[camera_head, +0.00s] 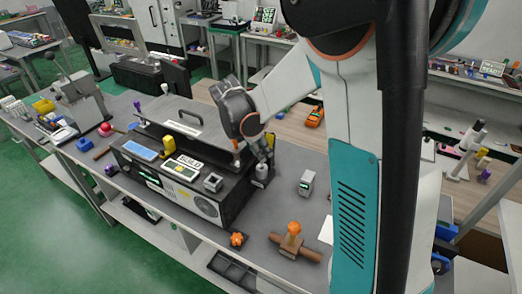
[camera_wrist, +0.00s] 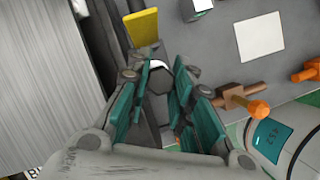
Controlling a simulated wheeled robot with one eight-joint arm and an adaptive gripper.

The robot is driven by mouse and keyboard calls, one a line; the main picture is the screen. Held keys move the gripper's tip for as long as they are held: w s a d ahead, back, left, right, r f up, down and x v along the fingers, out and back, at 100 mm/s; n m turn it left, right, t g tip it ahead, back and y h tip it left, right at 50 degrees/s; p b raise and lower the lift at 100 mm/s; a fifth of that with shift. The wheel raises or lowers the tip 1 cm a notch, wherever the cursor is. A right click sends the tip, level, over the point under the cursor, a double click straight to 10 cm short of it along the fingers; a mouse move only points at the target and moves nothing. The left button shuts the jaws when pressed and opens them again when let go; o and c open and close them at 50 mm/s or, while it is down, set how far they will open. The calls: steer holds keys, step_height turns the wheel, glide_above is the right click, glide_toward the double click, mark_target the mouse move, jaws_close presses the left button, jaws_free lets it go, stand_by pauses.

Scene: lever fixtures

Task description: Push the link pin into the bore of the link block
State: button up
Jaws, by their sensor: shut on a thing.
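My gripper (camera_head: 262,158) is low at the right end of the black machine (camera_head: 198,186), beside a small dark and light upright piece (camera_head: 261,178). In the wrist view, the teal fingers of my gripper (camera_wrist: 163,96) close around a dark piece with a white rim (camera_wrist: 158,78). It may be the link pin, but the fingers hide much of it. A small grey block with a dark opening (camera_head: 213,182) sits on the machine's front; I cannot tell whether it is the link block. No pin seated in a bore can be made out.
A grey box (camera_head: 306,183) and an orange-knobbed brown handle (camera_head: 293,236) stand to the right. Grey bench top is bare between them. My arm blocks the view farther right.

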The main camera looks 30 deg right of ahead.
steer(key=shift+f+b, duration=0.95)
steer(key=shift+f, duration=0.25)
steer(key=o, duration=1)
steer(key=shift+o, duration=0.2)
steer(key=shift+r, duration=0.1)
